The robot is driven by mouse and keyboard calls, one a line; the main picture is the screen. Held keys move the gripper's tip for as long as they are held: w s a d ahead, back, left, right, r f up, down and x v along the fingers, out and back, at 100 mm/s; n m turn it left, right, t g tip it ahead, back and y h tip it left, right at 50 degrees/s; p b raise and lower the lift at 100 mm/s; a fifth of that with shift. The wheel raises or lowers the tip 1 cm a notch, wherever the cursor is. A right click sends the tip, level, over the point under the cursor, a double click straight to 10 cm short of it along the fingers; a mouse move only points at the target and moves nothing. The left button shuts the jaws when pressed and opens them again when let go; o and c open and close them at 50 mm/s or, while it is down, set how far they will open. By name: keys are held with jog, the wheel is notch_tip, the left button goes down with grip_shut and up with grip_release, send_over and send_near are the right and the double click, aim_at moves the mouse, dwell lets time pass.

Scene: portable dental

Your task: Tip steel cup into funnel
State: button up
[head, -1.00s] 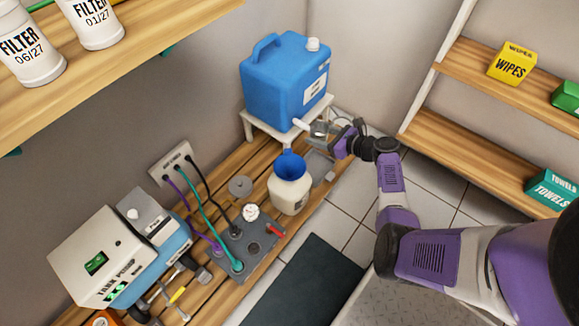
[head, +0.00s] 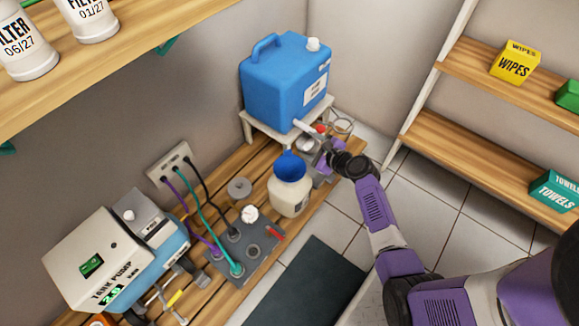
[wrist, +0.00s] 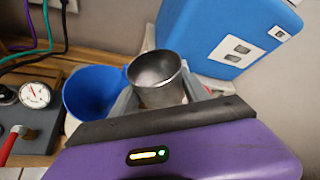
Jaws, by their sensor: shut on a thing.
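The steel cup (wrist: 158,84) is held in my gripper (wrist: 170,98), which is shut on it. In the wrist view the cup stands close to upright, its open mouth showing a pale interior; its contents are unclear. The blue funnel (wrist: 92,92) is just left of the cup in that view. In the head view the funnel (head: 290,165) sits in the neck of a cream bottle (head: 289,192) on the wooden bench. My gripper (head: 318,150) is right of the funnel and slightly farther back, in front of the blue water container's stand. The cup is partly hidden there by the gripper.
A blue container (head: 285,82) with a white spout stands on a small white stand (head: 262,134) behind. A grey panel with a gauge and hoses (head: 245,245) and the tank pump (head: 105,262) lie to the left. Tiled floor is open at right.

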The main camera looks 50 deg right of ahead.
jog(key=shift+a+r, duration=0.25)
jog(key=shift+a, duration=0.1)
jog(key=shift+f+n+h+b, duration=0.3)
jog(key=shift+f+n+h, duration=0.05)
jog(key=shift+n+h, duration=0.05)
jog(key=shift+w+a+f+n+h+b, duration=0.1)
jog(key=shift+a+f+n+h+b, duration=0.05)
jog(key=shift+f+n+h+b, duration=0.2)
jog(key=shift+r+p, duration=0.4)
jog(key=shift+r, duration=0.05)
jog(key=shift+r+n+h, duration=0.15)
jog(key=shift+n+h, duration=0.2)
jog(key=shift+n, duration=0.1)
jog(key=shift+f+n+h, duration=0.4)
jog(key=shift+n, duration=0.2)
jog(key=shift+a+r+n+h+p, duration=0.1)
jog(key=shift+r+n+h+p, duration=0.3)
jog(key=shift+p, duration=0.5)
jog(key=shift+w+a+f, duration=0.1)
jog(key=shift+a, duration=0.1)
